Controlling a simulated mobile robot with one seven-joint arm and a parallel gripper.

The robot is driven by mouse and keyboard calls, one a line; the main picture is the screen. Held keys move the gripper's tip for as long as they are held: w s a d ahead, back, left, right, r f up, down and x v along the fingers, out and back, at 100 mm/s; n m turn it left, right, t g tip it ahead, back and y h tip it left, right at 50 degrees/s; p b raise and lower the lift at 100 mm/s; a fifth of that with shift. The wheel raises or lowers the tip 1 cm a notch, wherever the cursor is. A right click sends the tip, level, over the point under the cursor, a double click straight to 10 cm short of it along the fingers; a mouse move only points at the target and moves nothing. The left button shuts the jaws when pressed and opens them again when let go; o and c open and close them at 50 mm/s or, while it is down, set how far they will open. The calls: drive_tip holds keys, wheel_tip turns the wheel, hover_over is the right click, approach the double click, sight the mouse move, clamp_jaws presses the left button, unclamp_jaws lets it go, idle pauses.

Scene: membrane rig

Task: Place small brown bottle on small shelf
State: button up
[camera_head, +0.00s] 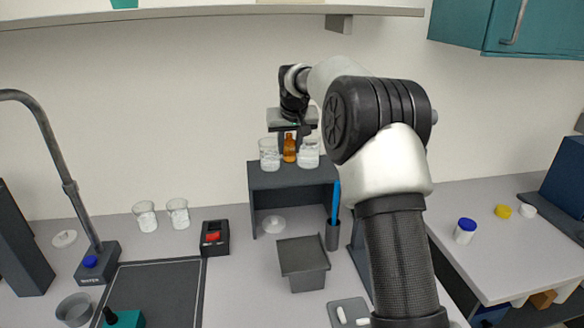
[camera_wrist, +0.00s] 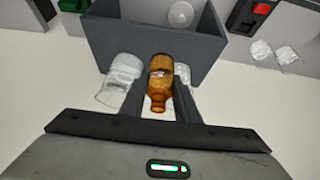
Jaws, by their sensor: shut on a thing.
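The small brown bottle (camera_head: 289,148) is upright at the top of the small dark shelf (camera_head: 290,181), between two clear glass beakers. The left beaker (camera_head: 269,154) and the right beaker (camera_head: 308,152) stand on the shelf top close to it. My gripper (camera_head: 290,140) is above the shelf and shut on the bottle. In the wrist view the bottle (camera_wrist: 160,80) sits between my two dark fingers, with a beaker (camera_wrist: 120,80) to its left. The other beaker (camera_wrist: 183,74) is partly hidden behind a finger. I cannot tell whether the bottle's base touches the shelf top.
Below the shelf are a grey tray (camera_head: 303,256) and a dark cup (camera_head: 332,236) holding a blue item. Two beakers (camera_head: 178,212) and a black device with a red part (camera_head: 214,238) stand to the left. A long upper shelf (camera_head: 200,13) overhangs the wall.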

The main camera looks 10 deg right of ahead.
wheel_tip(320, 180, up, 3)
drive_tip(key=w, duration=0.3)
hover_over(288, 177)
drive_tip(key=shift+f, duration=5.1)
drive_tip(key=o, duration=1.1)
